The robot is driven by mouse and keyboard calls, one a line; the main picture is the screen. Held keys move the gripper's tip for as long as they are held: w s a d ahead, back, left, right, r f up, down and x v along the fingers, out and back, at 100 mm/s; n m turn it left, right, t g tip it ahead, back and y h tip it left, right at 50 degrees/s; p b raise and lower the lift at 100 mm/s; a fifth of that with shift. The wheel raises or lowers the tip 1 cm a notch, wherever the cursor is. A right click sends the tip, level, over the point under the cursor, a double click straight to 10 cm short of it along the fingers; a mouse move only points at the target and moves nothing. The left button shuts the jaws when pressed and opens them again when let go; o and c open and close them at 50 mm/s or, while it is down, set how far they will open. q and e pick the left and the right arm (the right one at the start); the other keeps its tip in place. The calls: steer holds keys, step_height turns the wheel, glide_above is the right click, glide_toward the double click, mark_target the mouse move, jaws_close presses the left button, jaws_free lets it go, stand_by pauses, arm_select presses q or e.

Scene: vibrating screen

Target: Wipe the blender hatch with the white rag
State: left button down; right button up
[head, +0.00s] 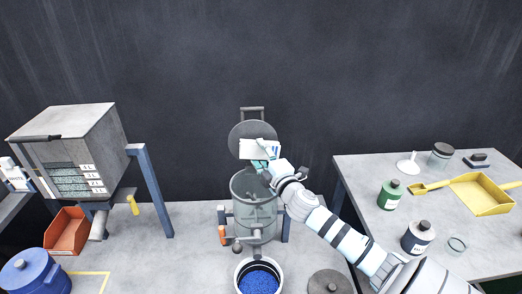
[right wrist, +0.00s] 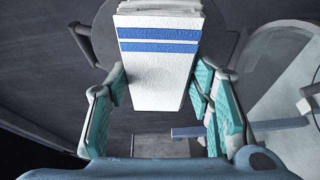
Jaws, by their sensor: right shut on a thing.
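The white rag (head: 256,150) is a folded block with blue stripes; in the right wrist view (right wrist: 160,75) it stands between the teal finger pads. My right gripper (head: 266,163) is shut on it, just above the blender's rim. The blender hatch (head: 246,130) is a round grey lid, raised at the back of the blender (head: 262,222). The rag overlaps the lower right part of the hatch in the head view. The hatch also shows behind the rag in the right wrist view (right wrist: 103,28). I cannot tell whether rag and hatch touch. My left gripper is not in view.
A bucket of blue granules (head: 259,280) stands in front of the blender. A boxy vibrating screen (head: 72,145) is at left with an orange bin (head: 69,232). The right table holds a green bottle (head: 390,195), a dark bottle (head: 417,237) and a yellow dustpan (head: 480,193).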

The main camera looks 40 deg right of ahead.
steer(key=s, duration=0.1)
steer(key=s+a, duration=0.2)
steer(key=shift+a+r, duration=0.15)
steer(key=shift+r, duration=0.1)
steer(key=shift+w, duration=0.1)
steer(key=shift+f, duration=0.1)
steer(key=shift+p, duration=0.3)
steer(key=shift+s+a, duration=0.9)
steer(key=shift+s, duration=0.3)
